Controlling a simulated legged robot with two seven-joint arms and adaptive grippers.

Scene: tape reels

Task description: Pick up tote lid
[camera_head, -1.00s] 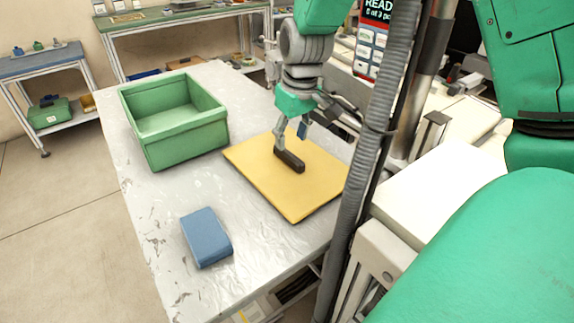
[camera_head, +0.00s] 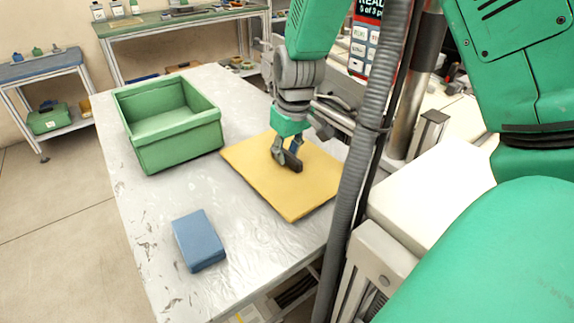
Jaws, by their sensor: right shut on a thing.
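The tote lid (camera_head: 290,200) is a flat yellow panel with a dark handle (camera_head: 292,162) near its middle. It appears to lie on the grey table, right of the green tote (camera_head: 180,146); whether it is lifted at all I cannot tell. My right gripper (camera_head: 286,157) comes down from above and is shut on the dark handle of the lid, with its fingers on either side of it. The green tote is open at the top and looks empty. My left gripper is not in view.
A blue box (camera_head: 199,241) lies on the table (camera_head: 150,215) near the front. A grey ribbed hose and a post stand close at the right of the lid. Bare table lies between the blue box, tote and lid. Benches (camera_head: 40,70) stand behind.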

